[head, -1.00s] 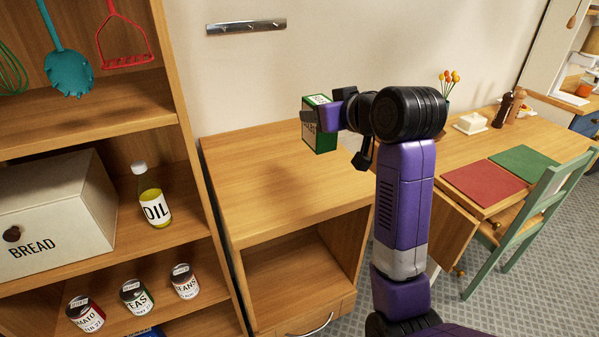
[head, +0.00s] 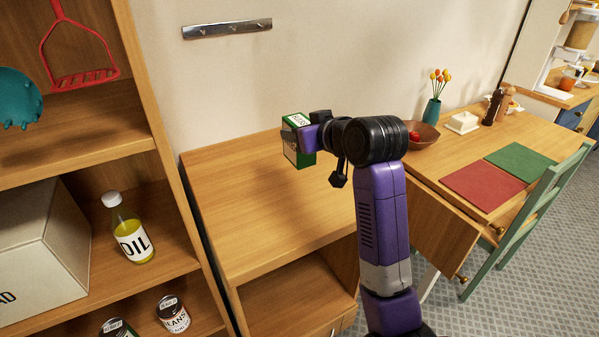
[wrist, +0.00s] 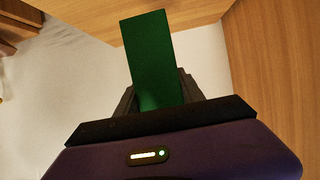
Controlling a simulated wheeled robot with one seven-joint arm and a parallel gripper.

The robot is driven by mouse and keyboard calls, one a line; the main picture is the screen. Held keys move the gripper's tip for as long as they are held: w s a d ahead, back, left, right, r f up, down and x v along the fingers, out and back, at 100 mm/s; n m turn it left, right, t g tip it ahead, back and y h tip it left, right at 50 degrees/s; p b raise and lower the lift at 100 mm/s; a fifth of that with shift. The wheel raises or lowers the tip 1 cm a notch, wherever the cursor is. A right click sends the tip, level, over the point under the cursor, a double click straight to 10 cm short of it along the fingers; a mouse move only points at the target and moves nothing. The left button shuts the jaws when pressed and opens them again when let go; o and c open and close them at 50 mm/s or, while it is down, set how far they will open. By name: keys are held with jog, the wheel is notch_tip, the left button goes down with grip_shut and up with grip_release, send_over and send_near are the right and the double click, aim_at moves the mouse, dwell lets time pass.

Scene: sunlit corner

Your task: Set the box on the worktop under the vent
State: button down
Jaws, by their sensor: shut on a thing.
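A green box (head: 300,158) with a white label is held in my gripper (head: 308,136), above the wooden worktop (head: 225,190) in the head view. My gripper is shut on it. In the wrist view the box (wrist: 150,50) shows as a plain green face sticking out between the dark fingers. The gap between the box and the worktop is hard to judge. A metal rail with hooks (head: 228,28) is on the wall above the worktop. I see no clear vent in either view.
A shelf unit with an oil bottle (head: 128,230) and a bread box (head: 40,250) borders the worktop on the left. A table with a brown bowl (head: 424,138), a butter dish (head: 462,122) and a green chair (head: 535,205) is on the right. The visible worktop is bare.

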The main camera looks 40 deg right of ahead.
notch_tip(320, 180, down, 11)
jog(key=shift+r+b, duration=0.2)
jog(key=shift+b, duration=0.1)
jog(key=c, duration=0.7)
grip_release()
jog(key=shift+f, duration=0.1)
